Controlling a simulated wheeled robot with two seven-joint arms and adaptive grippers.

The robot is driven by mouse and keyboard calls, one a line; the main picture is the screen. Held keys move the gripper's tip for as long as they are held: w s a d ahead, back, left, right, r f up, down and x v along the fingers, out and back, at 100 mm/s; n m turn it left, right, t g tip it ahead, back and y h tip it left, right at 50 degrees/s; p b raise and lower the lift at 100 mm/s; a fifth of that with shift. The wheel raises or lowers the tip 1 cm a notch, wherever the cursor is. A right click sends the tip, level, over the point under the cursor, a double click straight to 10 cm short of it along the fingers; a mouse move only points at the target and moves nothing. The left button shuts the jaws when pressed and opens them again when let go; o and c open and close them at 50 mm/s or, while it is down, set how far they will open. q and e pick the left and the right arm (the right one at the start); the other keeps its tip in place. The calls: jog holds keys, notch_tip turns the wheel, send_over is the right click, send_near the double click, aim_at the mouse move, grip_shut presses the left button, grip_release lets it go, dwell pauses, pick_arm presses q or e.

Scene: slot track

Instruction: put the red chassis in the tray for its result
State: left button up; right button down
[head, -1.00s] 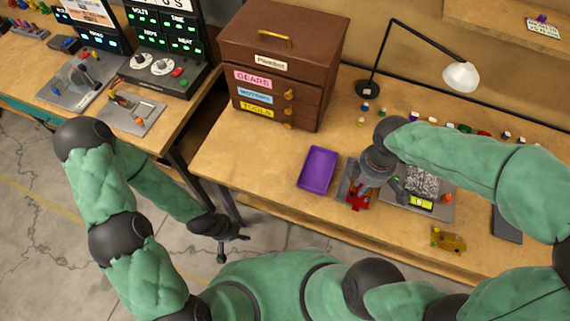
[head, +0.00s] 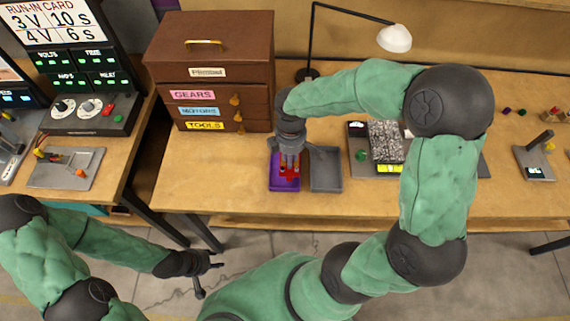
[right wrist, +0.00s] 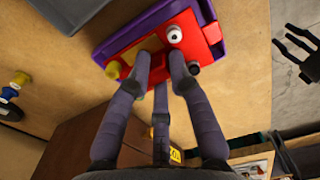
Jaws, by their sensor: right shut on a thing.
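The red chassis (head: 290,172) is over the purple tray (head: 272,187) in the head view. The right wrist view shows its red body (right wrist: 190,35) with a white wheel, above or inside the purple tray (right wrist: 118,25); I cannot tell whether it touches the tray floor. My right gripper (head: 289,164) points down and is shut on the chassis, its fingers (right wrist: 163,78) against it. My left gripper (head: 207,275) hangs empty in front of the bench, fingers spread.
A grey tray (head: 326,172) stands just right of the purple one. A brown drawer chest (head: 210,60) is behind, and a lamp (head: 394,38) behind right. A grey station (head: 368,166) with a yellow-green display lies further right. The bench left of the purple tray is clear.

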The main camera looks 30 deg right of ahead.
jog(key=shift+w+a+f+b, duration=0.15)
jog(key=shift+w+f+b, duration=0.15)
jog(key=shift+w+f, duration=0.7)
jog(key=shift+w+f+b, duration=0.1)
jog(key=shift+f+b, duration=0.85)
jog(key=shift+f, duration=0.85)
jog(key=shift+f, duration=0.15)
jog(key=c, duration=1.1)
grip_release()
notch_tip(320, 180, up, 12)
jog(key=p, duration=0.4)
jog(key=shift+p, duration=0.4)
